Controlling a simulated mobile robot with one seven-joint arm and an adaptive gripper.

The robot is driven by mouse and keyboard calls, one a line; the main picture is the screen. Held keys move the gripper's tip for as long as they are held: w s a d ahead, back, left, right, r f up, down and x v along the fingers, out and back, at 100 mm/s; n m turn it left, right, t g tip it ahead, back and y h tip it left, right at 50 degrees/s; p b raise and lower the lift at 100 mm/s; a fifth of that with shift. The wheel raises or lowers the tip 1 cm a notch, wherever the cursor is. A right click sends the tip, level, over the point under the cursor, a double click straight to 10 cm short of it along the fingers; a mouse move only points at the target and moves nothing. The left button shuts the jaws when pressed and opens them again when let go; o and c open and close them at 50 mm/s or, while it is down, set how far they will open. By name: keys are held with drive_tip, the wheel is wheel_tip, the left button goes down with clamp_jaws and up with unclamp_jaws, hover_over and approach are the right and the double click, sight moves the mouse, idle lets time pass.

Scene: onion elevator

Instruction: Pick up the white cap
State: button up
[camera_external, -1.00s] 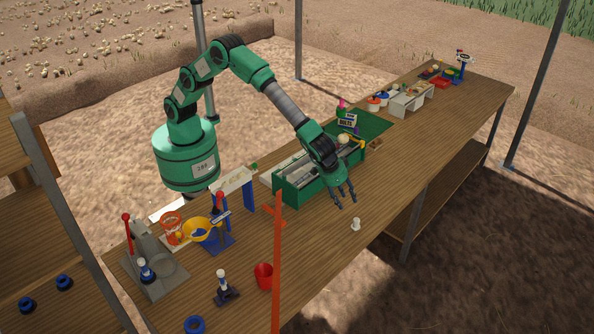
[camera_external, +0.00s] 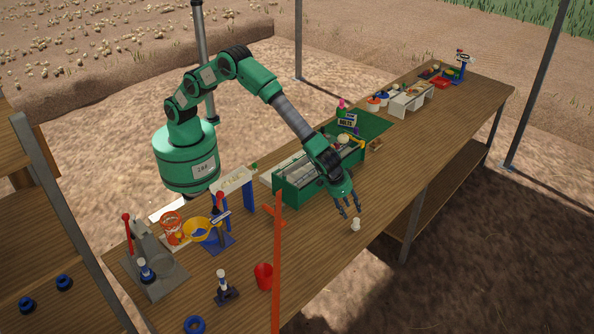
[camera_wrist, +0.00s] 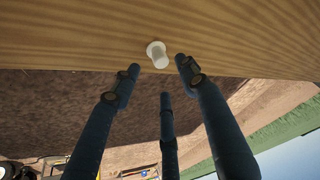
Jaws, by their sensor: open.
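The white cap (camera_external: 355,225) stands on the wooden table near its front edge. It also shows in the wrist view (camera_wrist: 157,54), with a wide flange and a narrower round body. My gripper (camera_external: 350,211) is open and empty, with its fingers pointing down just above and slightly left of the cap. In the wrist view the dark fingers of my gripper (camera_wrist: 159,82) are spread, and the cap lies beyond their tips, between the two outer ones. I see no contact between the fingers and the cap.
A green box (camera_external: 300,185) stands close behind my gripper. An orange post (camera_external: 278,265), a red cup (camera_external: 264,276) and a small dark stand (camera_external: 225,293) are to the left. The wooden table (camera_external: 400,165) is clear to the right of the cap.

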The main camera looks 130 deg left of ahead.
sight(355, 220)
drive_tip(key=shift+x, duration=1.75)
drive_tip(key=shift+b+x, duration=0.8)
drive_tip(key=shift+x, duration=1.8)
drive_tip(key=shift+w, duration=0.1)
drive_tip(key=c, duration=0.9)
